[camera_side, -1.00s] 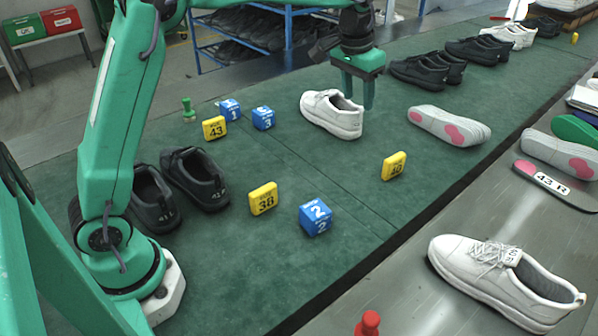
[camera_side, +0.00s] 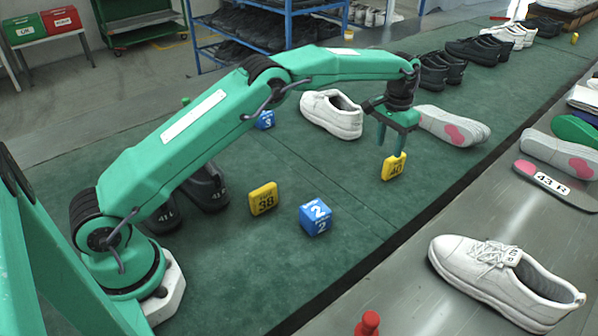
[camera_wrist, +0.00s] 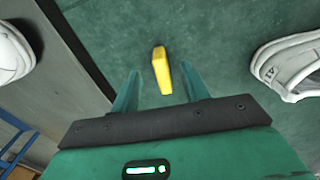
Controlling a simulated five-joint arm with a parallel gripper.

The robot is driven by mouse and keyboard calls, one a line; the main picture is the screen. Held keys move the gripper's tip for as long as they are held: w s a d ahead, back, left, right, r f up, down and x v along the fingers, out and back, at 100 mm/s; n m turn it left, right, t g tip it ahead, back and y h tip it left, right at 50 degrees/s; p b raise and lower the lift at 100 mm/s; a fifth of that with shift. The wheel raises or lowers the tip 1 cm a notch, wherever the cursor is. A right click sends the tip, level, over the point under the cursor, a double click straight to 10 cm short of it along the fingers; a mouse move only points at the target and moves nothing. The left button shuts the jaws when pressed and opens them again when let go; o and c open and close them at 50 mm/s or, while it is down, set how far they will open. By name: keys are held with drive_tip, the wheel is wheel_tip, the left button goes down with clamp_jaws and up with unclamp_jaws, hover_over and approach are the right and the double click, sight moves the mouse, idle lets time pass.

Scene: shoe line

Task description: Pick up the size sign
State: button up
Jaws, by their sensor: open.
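A yellow size sign marked 40 (camera_side: 394,168) stands upright on the green mat in the side view. My gripper (camera_side: 392,150) points down at it, with the fingers at the sign's top. In the wrist view the sign (camera_wrist: 161,70) shows edge-on between the two open fingers (camera_wrist: 158,82), with a gap on both sides. Nothing is held. Another yellow size sign marked 38 (camera_side: 263,198) stands to the left. The yellow sign marked 43 is hidden behind my arm.
A blue cube marked 2 (camera_side: 316,217) lies left of the gripper. A white shoe (camera_side: 332,114) is behind it, and a pair of pale soles (camera_side: 452,126) lies to the right. A dark pair (camera_side: 205,187) sits near my base. The mat in front is clear.

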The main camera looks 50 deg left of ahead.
sight(387, 161)
drive_tip(key=shift+f, duration=1.35)
drive_tip(key=shift+d+f, duration=0.15)
drive_tip(key=shift+f, duration=2.45)
drive_tip(key=c, duration=1)
drive_tip(key=shift+w, duration=0.1)
drive_tip(key=shift+r, duration=0.15)
